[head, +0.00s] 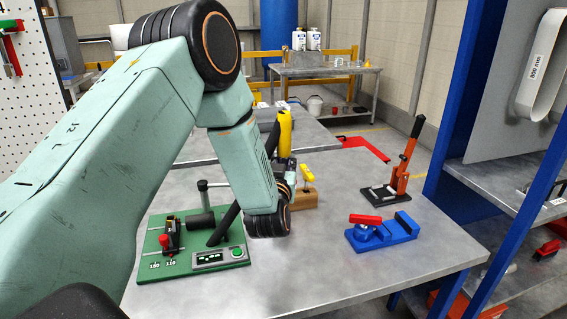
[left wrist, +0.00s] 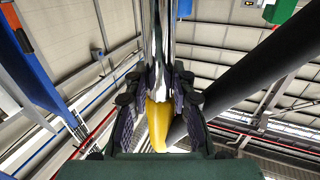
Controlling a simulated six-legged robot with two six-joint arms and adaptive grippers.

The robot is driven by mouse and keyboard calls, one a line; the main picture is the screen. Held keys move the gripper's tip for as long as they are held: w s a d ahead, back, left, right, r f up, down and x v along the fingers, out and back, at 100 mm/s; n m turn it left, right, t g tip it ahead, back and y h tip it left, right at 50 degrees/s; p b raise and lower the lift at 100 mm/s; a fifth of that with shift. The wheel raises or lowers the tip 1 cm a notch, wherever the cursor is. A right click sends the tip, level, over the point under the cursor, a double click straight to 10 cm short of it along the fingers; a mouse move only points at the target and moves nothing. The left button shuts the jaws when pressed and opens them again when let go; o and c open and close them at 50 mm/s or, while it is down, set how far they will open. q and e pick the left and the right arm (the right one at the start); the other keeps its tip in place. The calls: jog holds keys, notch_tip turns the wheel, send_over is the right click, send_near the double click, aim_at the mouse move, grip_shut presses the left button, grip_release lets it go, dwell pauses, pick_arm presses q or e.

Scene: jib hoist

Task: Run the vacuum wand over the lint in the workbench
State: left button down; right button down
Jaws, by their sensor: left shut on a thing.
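The vacuum wand shows in the head view as a yellow grip (head: 285,133) with a black part beside it, standing up behind my left wrist. In the left wrist view the wand is a shiny chrome tube (left wrist: 157,40) with a yellow section (left wrist: 159,125). My left gripper (left wrist: 160,90) is shut on the wand, with a finger on each side of it. In the head view my wrist mostly hides this gripper (head: 291,178), above the grey workbench (head: 325,265). I cannot make out any lint. My right gripper is not in view.
A green fixture board (head: 205,267) lies at the bench's left, with a dark slanted tube (head: 224,226) above it. A blue vise (head: 385,232), an orange lever press (head: 402,165) and a wooden block (head: 303,199) stand on the bench. A blue-framed shelf (head: 510,195) is at right.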

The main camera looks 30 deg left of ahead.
aim_at(283, 129)
pick_arm(q)
jog(key=shift+r, duration=0.1)
notch_tip(283, 129, up, 9)
jog(key=p, duration=0.7)
dwell(1.0)
